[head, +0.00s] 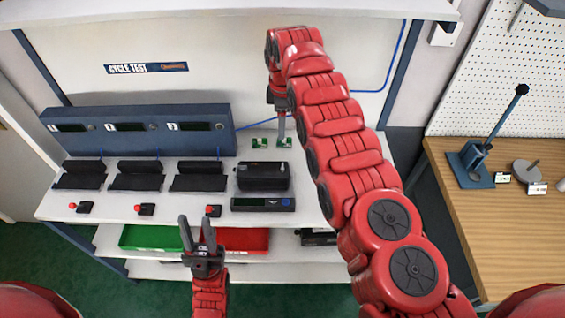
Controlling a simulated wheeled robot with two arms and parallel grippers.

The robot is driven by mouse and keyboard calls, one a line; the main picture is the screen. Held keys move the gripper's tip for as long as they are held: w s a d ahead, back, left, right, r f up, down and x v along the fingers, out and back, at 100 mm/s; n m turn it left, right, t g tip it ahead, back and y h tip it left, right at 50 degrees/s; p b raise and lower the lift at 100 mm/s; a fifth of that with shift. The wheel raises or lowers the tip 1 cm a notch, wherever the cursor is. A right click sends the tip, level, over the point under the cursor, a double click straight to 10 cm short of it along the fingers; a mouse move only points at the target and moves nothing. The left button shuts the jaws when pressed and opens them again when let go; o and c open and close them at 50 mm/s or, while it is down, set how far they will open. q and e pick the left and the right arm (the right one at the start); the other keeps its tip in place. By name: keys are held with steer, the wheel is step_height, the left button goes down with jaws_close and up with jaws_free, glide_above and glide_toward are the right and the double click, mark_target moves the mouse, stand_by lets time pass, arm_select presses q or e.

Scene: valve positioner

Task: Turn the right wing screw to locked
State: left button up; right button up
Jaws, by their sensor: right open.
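No wing screw can be made out for certain at this size. Two small green pieces lie at the back of the bench, a left one (260,142) and a right one (284,142); their details are too small to tell. My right gripper (281,138) points down just at the right green piece, seen nearly edge-on and open; contact cannot be told. A black boxy device (263,177) sits in front of them. My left gripper (197,221) is open and empty, in front of the bench's front edge.
A blue three-display unit (140,130) and several black cradles (139,176) fill the left of the white bench (310,205). Red buttons line its front. A green bin (150,237) and a red bin (243,240) sit below. A wooden table (470,235) with a lever press (478,160) stands right.

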steer(key=s+r, duration=0.1)
steer(key=s, duration=0.1)
steer(key=b, duration=1.2)
glide_above(283, 166)
steer(key=shift+g, duration=0.4)
step_height(283, 166, down, 12)
steer(key=shift+f, duration=0.1)
step_height(283, 166, down, 2)
steer(key=shift+p, duration=0.95)
steer(key=shift+f+b, duration=0.4)
steer(key=shift+f, duration=1.05)
steer(key=shift+c, duration=0.3)
jaws_close()
